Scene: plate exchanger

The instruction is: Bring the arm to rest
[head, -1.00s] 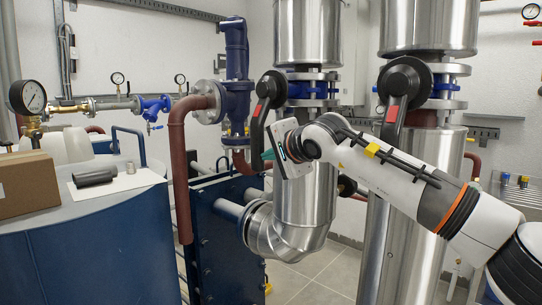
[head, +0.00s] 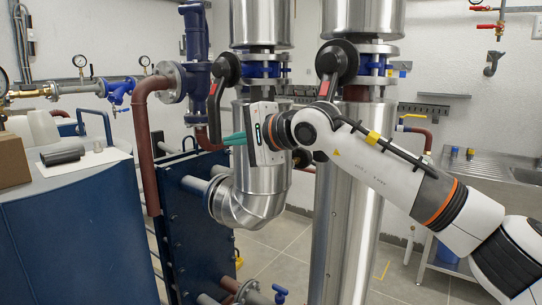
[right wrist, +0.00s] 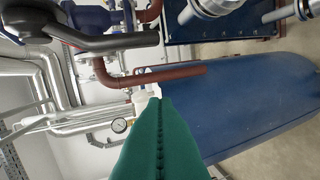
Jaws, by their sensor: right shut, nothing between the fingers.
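My right arm (head: 385,180) reaches in from the right in the head view. Its right gripper (head: 226,139) has green fingers pointing left, in front of the steel pipes and near the black valve lever on the left. In the right wrist view the green fingers (right wrist: 160,130) lie together with nothing between them. I cannot tell whether the fingertips touch anything; they look clear of the lever. My left gripper is not in view.
Two black valve levers (head: 217,103) (head: 327,88) hang by the insulated pipes. A blue plate exchanger (head: 190,215) stands below. A blue tank (head: 75,235) with a box (head: 12,160) and a black cylinder (head: 62,156) is at left. A steel sink (head: 490,172) is at right.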

